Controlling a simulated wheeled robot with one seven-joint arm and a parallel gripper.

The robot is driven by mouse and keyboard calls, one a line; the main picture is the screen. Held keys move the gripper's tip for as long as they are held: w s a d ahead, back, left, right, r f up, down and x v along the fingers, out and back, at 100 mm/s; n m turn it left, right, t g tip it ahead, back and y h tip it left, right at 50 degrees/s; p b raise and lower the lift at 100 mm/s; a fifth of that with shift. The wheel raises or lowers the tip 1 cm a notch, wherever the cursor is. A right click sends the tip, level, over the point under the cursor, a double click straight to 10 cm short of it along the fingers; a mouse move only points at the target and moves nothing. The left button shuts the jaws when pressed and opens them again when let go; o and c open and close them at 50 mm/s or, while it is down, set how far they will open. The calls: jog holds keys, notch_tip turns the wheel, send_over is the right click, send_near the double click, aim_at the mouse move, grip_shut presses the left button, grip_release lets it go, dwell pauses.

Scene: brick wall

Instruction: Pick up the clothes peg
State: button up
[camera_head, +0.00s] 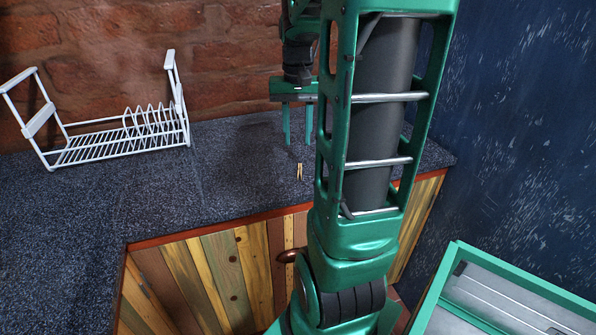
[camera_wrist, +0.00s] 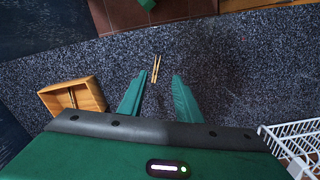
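The clothes peg (camera_head: 299,171) is small and light wooden. It lies on the dark speckled countertop (camera_head: 240,165), not far from its front edge. In the wrist view the peg (camera_wrist: 155,68) shows just beyond the fingertips, roughly in line with the gap between them. My gripper (camera_head: 298,142) points down with its two green fingers apart and nothing between them. It is above the counter and behind the peg in the head view. The open fingers also show in the wrist view (camera_wrist: 159,76). Nothing covers the peg.
A white wire dish rack (camera_head: 120,140) stands on the counter at the left, against the brick wall. A small wooden box (camera_wrist: 75,97) sits on the counter at the left of the wrist view. The counter around the peg is clear. A blue wall (camera_head: 520,110) rises at the right.

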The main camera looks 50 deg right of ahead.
aim_at(300, 172)
jog(key=d+f, duration=0.1)
jog(key=f, duration=0.2)
jog(key=w+d+f, duration=0.1)
jog(key=f, duration=0.3)
jog(key=d+f, duration=0.1)
jog(key=f, duration=0.3)
jog(key=shift+w, duration=0.15)
jog(key=shift+c, duration=0.3)
grip_shut()
